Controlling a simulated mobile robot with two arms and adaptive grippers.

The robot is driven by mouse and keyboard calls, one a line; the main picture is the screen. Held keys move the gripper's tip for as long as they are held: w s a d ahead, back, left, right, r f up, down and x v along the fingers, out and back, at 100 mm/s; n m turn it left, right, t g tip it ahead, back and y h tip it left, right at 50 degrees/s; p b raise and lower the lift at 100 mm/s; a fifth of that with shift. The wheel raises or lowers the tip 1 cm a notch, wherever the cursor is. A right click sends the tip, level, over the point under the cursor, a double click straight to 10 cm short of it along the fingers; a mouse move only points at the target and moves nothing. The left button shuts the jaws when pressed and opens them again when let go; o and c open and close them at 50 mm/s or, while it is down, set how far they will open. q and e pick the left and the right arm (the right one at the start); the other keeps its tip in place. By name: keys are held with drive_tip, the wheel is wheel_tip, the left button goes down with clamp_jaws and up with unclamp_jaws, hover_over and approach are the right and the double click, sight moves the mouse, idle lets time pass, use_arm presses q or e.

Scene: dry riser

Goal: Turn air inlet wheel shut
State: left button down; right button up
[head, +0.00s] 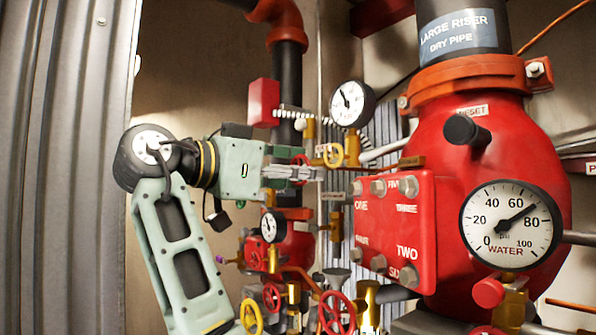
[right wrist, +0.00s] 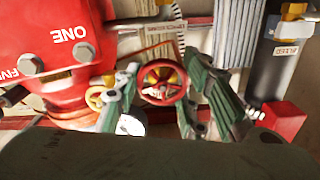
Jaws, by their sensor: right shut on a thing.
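A small red handwheel with a yellow centre (right wrist: 163,82) sits between the fingers of my right gripper (right wrist: 158,100) in the right wrist view. The green fingers stand on both sides of its rim, and the gripper is shut on it. In the head view my right gripper (head: 312,173) reaches in from the left with its fingers pointing right. It hides most of the red wheel (head: 300,159) there. I cannot read a label naming this wheel as the air inlet. My left gripper is not in view.
A red plate with bolts (head: 395,230) and the big red valve body (head: 480,150) stand to the right. Several red and yellow wheels, such as a red one (head: 337,313), crowd below. A gauge (head: 352,103) is above.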

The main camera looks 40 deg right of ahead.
drive_tip(key=o, duration=1.1)
drive_tip(key=shift+s+d, duration=0.1)
drive_tip(key=shift+s, duration=0.05)
drive_tip(key=a, duration=0.8)
drive_tip(key=s+a, duration=0.1)
drive_tip(key=a, duration=0.3)
